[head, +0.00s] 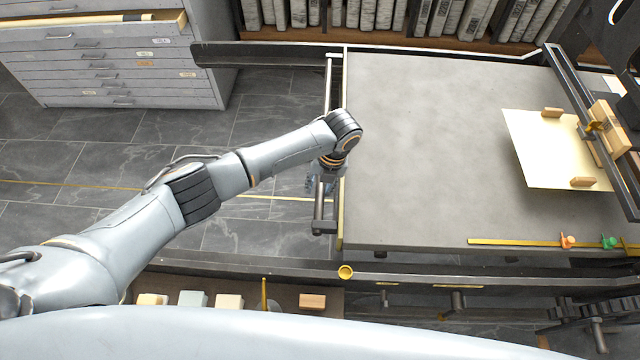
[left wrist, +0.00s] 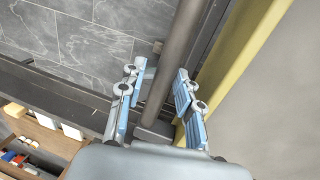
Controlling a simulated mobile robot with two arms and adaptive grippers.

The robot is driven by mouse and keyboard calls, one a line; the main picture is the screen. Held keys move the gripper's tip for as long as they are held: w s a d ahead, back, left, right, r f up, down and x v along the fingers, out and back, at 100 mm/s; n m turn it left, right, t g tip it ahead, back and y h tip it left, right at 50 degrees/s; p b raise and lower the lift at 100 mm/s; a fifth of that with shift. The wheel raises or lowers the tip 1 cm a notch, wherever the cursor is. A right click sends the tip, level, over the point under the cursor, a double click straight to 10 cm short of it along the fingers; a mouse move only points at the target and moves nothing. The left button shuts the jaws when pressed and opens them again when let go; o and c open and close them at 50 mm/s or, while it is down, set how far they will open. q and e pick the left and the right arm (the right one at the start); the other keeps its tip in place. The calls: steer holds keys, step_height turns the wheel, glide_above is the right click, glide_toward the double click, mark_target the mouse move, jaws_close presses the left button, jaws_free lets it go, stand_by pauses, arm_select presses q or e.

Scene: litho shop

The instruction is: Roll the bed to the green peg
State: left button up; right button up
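The bed (head: 430,150) is a large flat grey slab on rails, filling the right half of the head view. A dark handle bar (head: 329,90) runs along its left end, and it also shows in the left wrist view (left wrist: 180,45). My left gripper (head: 322,182) is at this bar, partly hidden under its own wrist. In the left wrist view its blue-padded fingers (left wrist: 158,85) stand on both sides of the bar, with gaps showing. The green peg (head: 609,243) stands on a yellow strip (head: 505,241) at the front right. My right gripper is out of view.
An orange peg (head: 567,241) stands left of the green one. A cream sheet (head: 545,150) lies on the bed's right part by a dark crossbar frame (head: 570,85). Drawers (head: 110,60) stand at the back left. Small blocks (head: 229,301) lie on a front shelf.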

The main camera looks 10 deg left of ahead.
arm_select(q)
step_height(320, 180, up, 12)
steer(key=d, duration=0.2)
steer(key=shift+d, duration=0.2)
steer(key=shift+f, duration=0.2)
